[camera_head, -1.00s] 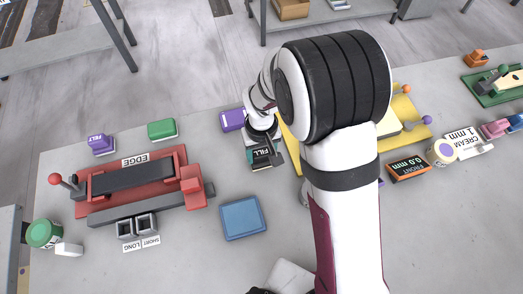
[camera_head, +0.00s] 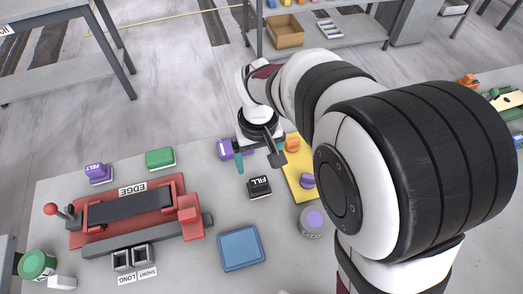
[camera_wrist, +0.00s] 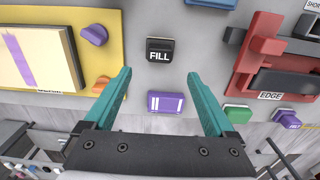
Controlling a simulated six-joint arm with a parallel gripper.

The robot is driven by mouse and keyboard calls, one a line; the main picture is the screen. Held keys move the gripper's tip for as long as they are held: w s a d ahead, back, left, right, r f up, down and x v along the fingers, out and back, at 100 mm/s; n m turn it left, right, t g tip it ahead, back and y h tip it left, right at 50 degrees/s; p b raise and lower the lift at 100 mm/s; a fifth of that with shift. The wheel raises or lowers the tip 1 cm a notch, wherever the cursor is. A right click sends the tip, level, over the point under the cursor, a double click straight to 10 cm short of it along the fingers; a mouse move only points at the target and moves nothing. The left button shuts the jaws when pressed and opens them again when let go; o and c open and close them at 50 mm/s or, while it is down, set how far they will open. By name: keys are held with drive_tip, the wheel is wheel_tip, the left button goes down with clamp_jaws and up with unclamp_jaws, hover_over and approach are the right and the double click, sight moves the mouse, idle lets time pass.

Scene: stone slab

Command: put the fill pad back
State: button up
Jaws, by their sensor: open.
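The fill pad, a small black block lettered FILL, lies on the slab between the yellow tool and the red tool. It shows in the head view (camera_head: 260,187) and in the wrist view (camera_wrist: 159,46). My gripper (camera_head: 260,161) is open and empty above the slab, on the far side of the pad. In the wrist view my teal fingertips (camera_wrist: 158,76) are spread wide, with the pad beyond them and untouched. A purple block with white marks (camera_wrist: 166,103) lies below, between the fingers in that view; it seems to be clear of them.
The red tool labelled EDGE (camera_head: 186,213) stands left, with a green block (camera_head: 160,158) and the purple FELT block (camera_head: 98,173) behind it. A blue square (camera_head: 240,248) lies in front of the pad. The yellow tool (camera_head: 296,182) is close on the right, partly hidden by my arm.

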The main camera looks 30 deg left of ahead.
drive_tip(key=s+d+r+m, duration=0.2)
drive_tip(key=d+r+m, duration=0.1)
drive_tip(key=d, duration=0.3)
drive_tip(key=s+d+r+m+y, duration=0.1)
drive_tip(key=s+d+r+m, duration=0.1)
drive_tip(key=d+m, duration=0.35)
drive_tip(key=s+d+r+m, duration=0.1)
drive_tip(key=s+d+r, duration=0.2)
drive_tip(key=d, duration=0.5)
drive_tip(key=s+d+m, duration=0.4)
drive_tip(key=s+m, duration=0.1)
drive_tip(key=s, duration=0.1)
drive_tip(key=shift+s+f+y, duration=0.25)
drive_tip(key=shift+s+y, duration=0.1)
drive_tip(key=shift+y, duration=0.05)
